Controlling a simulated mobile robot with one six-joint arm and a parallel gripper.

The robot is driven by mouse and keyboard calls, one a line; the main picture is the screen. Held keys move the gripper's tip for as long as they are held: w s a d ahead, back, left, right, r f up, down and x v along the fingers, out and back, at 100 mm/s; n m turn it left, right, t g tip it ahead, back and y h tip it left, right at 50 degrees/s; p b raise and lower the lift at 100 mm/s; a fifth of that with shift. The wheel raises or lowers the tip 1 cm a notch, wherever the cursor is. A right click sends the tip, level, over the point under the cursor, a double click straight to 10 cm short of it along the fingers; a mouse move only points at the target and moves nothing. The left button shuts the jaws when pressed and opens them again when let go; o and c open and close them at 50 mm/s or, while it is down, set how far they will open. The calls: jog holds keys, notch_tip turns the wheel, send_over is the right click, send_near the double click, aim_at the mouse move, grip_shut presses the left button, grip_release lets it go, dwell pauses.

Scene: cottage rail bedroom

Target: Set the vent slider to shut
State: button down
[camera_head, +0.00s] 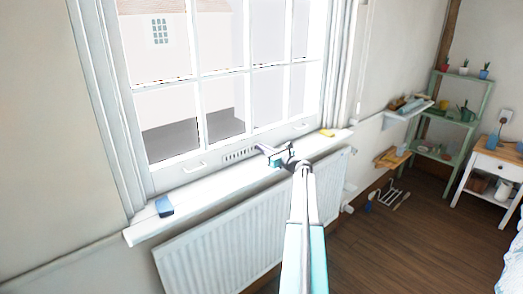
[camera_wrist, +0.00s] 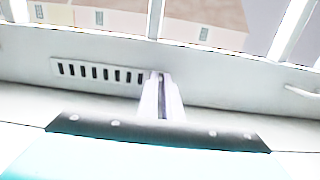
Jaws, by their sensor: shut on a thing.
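The vent (camera_wrist: 85,70) is a slotted strip on the lower rail of the window frame. In the wrist view several dark slots show in a row, and its right end is hidden by my gripper. In the head view the vent (camera_head: 238,154) lies just left of my gripper (camera_head: 273,153). In the wrist view my gripper's fingers (camera_wrist: 160,85) are close together at the right end of the slots. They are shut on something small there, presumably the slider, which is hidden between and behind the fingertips.
A white sill (camera_head: 190,201) runs below the window, with a dark blue object (camera_head: 164,206) at its left and a yellow object (camera_head: 326,132) at its right. A radiator (camera_head: 220,245) hangs under the sill. Window handles (camera_head: 196,168) stick out from the lower rail.

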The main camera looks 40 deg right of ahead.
aim_at(252, 147)
jog(key=shift+w+a, duration=0.1)
jog(key=shift+a, duration=1.55)
jog(key=c, duration=1.9)
grip_release()
jog(key=shift+a, duration=0.1)
jog(key=shift+s, duration=0.2)
jog(key=s, duration=0.4)
jog(key=s+b, duration=0.1)
jog(key=s, duration=0.4)
jog(key=s+b, duration=0.1)
jog(key=s, duration=0.3)
jog(key=shift+s+a, duration=0.2)
jog(key=shift+a, duration=0.2)
